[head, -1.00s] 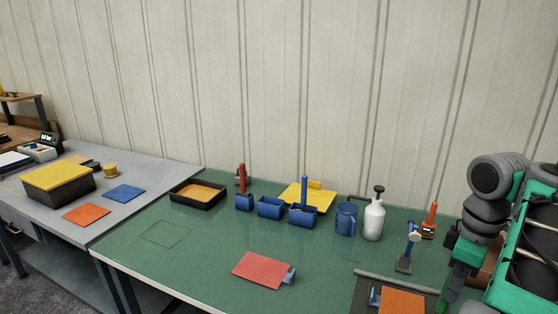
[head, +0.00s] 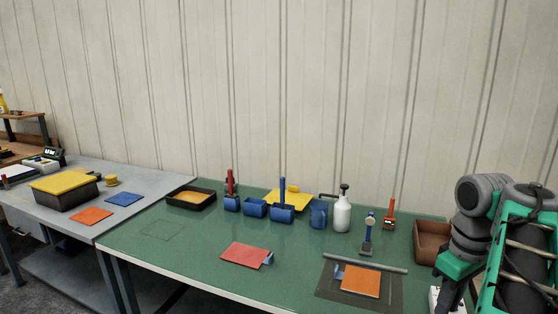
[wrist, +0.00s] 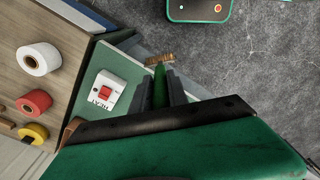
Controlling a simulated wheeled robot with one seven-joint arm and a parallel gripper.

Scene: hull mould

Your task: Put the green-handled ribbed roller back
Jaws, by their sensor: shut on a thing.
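The green-handled ribbed roller shows in the wrist view as a green handle (wrist: 159,78) with a brass-coloured ribbed head (wrist: 160,58) beyond it. My gripper (wrist: 158,90) is shut on the handle and holds it over the edge region between the green table and the grey floor. In the head view the gripper and roller are hidden or out of frame; only my arm shows at the lower right. Blue holders stand at the back of the green table: one with a red-handled tool (head: 229,182), an empty-looking middle one (head: 255,208), and one with a blue-handled tool (head: 282,190).
A white switch box (wrist: 105,93) is close to my gripper. A mould mat (head: 385,300) lies in front. The table's left front (head: 170,255) is clear.

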